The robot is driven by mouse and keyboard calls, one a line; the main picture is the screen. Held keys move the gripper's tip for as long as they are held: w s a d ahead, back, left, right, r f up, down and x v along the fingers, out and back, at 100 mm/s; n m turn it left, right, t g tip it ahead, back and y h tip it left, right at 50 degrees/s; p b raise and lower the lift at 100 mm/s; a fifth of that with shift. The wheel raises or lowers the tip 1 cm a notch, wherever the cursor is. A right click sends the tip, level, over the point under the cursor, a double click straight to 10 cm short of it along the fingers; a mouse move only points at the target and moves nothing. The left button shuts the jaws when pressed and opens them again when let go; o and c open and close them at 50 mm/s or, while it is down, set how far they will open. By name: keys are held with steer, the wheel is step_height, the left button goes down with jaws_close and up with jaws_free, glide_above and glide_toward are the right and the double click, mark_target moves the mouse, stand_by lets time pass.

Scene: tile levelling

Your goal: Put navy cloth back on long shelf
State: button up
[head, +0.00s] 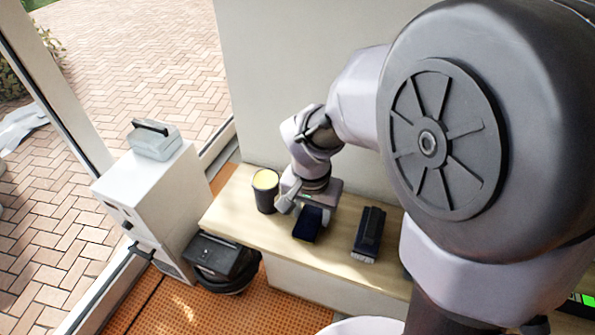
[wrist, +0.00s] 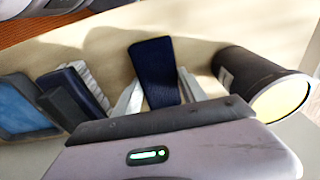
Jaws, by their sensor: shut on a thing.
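The navy cloth (wrist: 155,70) is a dark blue folded rectangle between the fingers of my gripper (wrist: 157,95) in the wrist view. My gripper is shut on it. In the head view the cloth (head: 307,224) is at or just above the top of the long wooden shelf (head: 232,218); I cannot tell whether it touches. My gripper (head: 300,205) is over the shelf there, between a dark cup and a black brush-like block.
The dark cup (head: 265,192) with yellow contents stands close left of my gripper. The black block (head: 368,234) lies to the right. A white cabinet (head: 150,205) carries a clear-sided box (head: 155,141). A black bin (head: 222,262) stands on the orange floor (head: 180,305).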

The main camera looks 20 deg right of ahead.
mark_target(309, 219)
steer(key=o, duration=1.2)
steer(key=shift+w, duration=0.1)
step_height(309, 219, up, 13)
steer(key=s+p, duration=0.2)
steer(key=p, duration=0.3)
steer(key=s+a+r+n+t+y, duration=0.1)
steer(key=s+r, duration=0.1)
steer(key=s, duration=0.1)
steer(key=s+a+r+n+t+y, duration=0.1)
steer(key=s+r+t, duration=0.1)
steer(key=s, duration=0.2)
steer(key=s+a+r+t, duration=0.1)
steer(key=s+a+r, duration=0.1)
steer(key=s, duration=0.1)
steer(key=shift+s+r+n+t+y, duration=0.3)
steer(key=shift+s+n+y, duration=0.1)
steer(key=shift+f+b, duration=1.6)
